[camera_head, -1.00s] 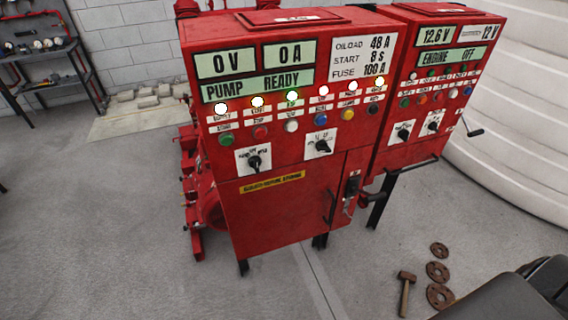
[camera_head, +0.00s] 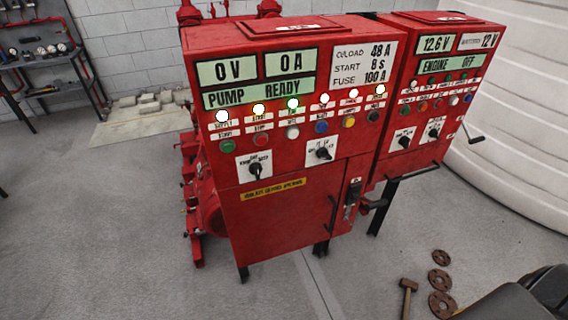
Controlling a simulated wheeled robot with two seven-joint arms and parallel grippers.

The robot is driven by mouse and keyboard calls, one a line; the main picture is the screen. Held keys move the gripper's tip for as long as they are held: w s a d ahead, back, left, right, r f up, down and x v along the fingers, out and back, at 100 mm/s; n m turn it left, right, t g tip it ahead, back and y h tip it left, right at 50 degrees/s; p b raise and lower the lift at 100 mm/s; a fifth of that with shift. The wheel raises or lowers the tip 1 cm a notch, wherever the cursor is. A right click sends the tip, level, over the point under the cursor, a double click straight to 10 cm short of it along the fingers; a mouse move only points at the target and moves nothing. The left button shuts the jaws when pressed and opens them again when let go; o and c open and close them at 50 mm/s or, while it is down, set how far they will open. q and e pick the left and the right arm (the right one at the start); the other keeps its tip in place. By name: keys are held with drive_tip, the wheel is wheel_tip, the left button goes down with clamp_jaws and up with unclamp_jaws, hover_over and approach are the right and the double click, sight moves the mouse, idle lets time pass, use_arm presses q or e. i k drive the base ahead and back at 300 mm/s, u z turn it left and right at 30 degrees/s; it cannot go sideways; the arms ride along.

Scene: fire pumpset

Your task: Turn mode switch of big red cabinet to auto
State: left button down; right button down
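The big red cabinet (camera_head: 285,225) stands in the middle of the head view, front towards me. Its screens read 0 V, 0 A and PUMP READY. Below a row of lit lamps and a row of coloured buttons sit two black rotary switches on white plates, a left switch (camera_head: 256,168) and a right switch (camera_head: 323,152). The left knob points roughly downward; the right knob looks tilted. Their small labels are too blurred to read, so I cannot tell which is the mode switch or its position. Neither gripper shows in the head view.
A second red cabinet (camera_head: 424,110) with its own switches stands close at the right, its screen reading ENGINE OFF. A hammer (camera_head: 408,286) and rusty flanges (camera_head: 440,257) lie on the floor at the lower right. Floor (camera_head: 120,240) at the left front is clear.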

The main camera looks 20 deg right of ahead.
sight(256, 168)
drive_tip(key=u, duration=1.85)
drive_tip(key=k, duration=1.55)
drive_tip(key=z, duration=2.55)
